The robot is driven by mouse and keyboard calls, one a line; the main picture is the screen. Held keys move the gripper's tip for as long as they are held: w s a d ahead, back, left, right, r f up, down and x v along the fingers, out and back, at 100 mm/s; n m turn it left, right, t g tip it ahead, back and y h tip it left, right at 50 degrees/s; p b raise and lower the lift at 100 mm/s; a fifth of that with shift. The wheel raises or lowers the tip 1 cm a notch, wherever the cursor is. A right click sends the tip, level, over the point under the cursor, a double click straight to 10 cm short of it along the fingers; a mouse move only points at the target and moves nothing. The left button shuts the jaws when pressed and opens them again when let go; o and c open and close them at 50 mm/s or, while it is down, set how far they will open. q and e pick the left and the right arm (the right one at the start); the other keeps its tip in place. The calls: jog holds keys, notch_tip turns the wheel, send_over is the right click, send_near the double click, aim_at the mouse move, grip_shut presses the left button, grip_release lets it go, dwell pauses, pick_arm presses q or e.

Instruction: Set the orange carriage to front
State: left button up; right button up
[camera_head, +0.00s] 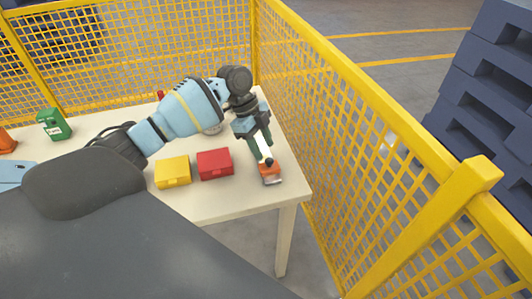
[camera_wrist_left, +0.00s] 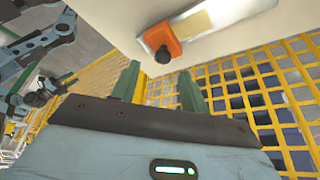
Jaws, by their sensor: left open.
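The orange carriage (camera_head: 269,168) sits on a pale rail near the right front corner of the table. It is toward the near end of the rail in the head view. In the left wrist view the carriage (camera_wrist_left: 158,38) has a dark round knob (camera_wrist_left: 161,57), and the rail plate (camera_wrist_left: 196,24) stretches up to the right. My left gripper (camera_head: 263,143) is over the far part of the rail and hides some of it. In the left wrist view its two green fingers (camera_wrist_left: 159,87) are apart with nothing between them, and the carriage shows beyond their tips. My right gripper is not seen.
A red box (camera_head: 215,164) and a yellow box (camera_head: 173,172) stand left of the rail on the white table (camera_head: 232,205). A green container (camera_head: 54,124) stands farther left. Yellow mesh fencing (camera_head: 335,110) runs close along the table's right side.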

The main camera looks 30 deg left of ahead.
pick_arm(q)
jog(key=shift+v, duration=1.85)
jog(key=shift+s, duration=0.1)
